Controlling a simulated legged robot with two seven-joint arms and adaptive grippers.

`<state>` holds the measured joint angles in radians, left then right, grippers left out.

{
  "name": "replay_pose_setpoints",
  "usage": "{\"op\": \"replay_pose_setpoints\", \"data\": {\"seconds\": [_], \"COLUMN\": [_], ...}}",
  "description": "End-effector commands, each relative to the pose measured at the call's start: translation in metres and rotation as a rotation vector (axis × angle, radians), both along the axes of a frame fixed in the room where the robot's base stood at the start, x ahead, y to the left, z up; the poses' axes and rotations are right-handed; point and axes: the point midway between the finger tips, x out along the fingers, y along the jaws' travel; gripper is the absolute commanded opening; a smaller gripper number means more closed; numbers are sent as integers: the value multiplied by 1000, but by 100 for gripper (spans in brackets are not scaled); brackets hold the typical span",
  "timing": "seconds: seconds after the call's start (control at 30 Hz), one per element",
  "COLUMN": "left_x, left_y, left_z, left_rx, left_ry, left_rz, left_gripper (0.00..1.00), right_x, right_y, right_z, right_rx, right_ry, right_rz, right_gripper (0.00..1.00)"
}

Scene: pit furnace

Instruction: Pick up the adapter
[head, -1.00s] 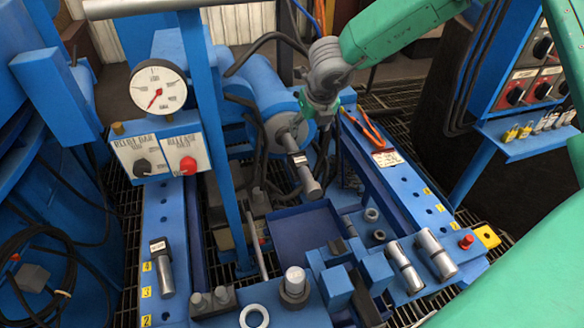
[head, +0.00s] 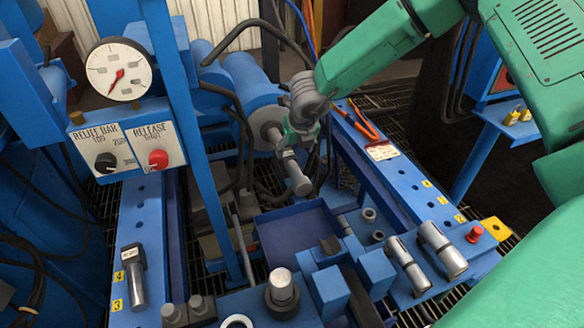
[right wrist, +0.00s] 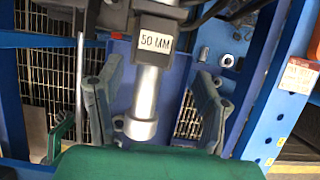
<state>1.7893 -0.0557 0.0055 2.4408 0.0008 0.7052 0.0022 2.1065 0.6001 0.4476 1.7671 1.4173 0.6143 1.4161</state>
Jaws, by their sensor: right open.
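The adapter (head: 298,178) is a grey metal cylinder with a dark collar. It extends from the end of the blue hydraulic cylinder, above a blue tray. In the right wrist view the adapter (right wrist: 146,95) shows a "50 MM" label on its collar and a wider end ring. My right gripper (head: 298,142) is open, just above and behind the adapter in the head view. In the right wrist view my right gripper (right wrist: 155,80) has one finger on each side of the adapter, with visible gaps. My left gripper is not in view.
Similar metal cylinders lie on the left rail (head: 132,278) and on the right rail (head: 407,265). The blue tray (head: 298,228) below is empty. A gauge (head: 118,68) and a knob panel (head: 128,148) stand at left. Black hoses (head: 238,125) run close to the gripper.

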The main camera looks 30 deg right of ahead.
Motion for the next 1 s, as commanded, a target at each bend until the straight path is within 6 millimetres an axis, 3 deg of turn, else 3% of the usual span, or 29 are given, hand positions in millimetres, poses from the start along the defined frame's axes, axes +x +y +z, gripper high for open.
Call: {"op": "replay_pose_setpoints", "data": {"seconds": [0.23,0.53,0.83,1.0], "left_x": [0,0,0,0], "left_y": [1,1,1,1], "left_z": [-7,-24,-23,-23], "left_rx": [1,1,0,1], "left_ry": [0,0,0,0], "left_rz": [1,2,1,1], "left_gripper": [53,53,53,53], "right_x": [8,25,26,27], "right_y": [3,-11,-8,-6], "right_z": [-15,-57,-57,-55], "right_rx": [-8,3,-1,-5], "right_ry": [-2,-1,-2,-2], "right_rz": [1,1,2,3], "right_gripper": [60,60,60,1]}}
